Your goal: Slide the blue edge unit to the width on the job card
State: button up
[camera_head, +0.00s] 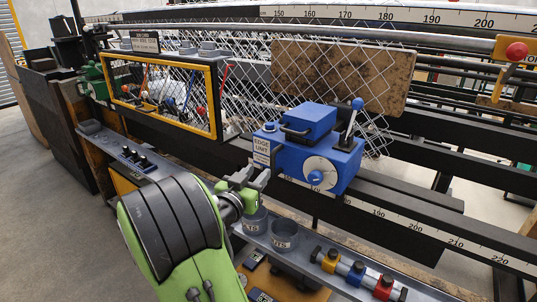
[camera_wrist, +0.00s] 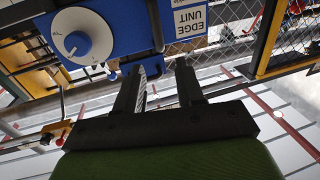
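The blue edge unit (camera_head: 293,158) sits on the dark rail in front of the wire mesh. It has a white dial with a blue knob, a dark handle on top and an upright lever with a blue ball. A white "EDGE UNIT" label is on its left side. The unit also shows upside down in the wrist view (camera_wrist: 117,22). My gripper (camera_head: 259,178) is just left of and below the unit, apart from the lever. In the wrist view, its two fingers (camera_wrist: 158,66) stand apart with nothing between them. I cannot pick out a readable job card.
A numbered scale (camera_head: 420,231) runs along the lower rail, and another (camera_head: 390,14) along the top. A yellow-framed window (camera_head: 212,100) stands left of the unit. Grey cups (camera_head: 285,236) and coloured knobs (camera_head: 357,272) are on the shelf below. A red-knobbed yellow bracket (camera_head: 512,50) is upper right.

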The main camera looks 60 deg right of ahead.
aim_at(272, 157)
jog(key=d+p, duration=0.3)
jog(key=d, duration=0.7)
jog(key=shift+w+d, duration=0.15)
jog(key=shift+d, duration=0.2)
grip_shut()
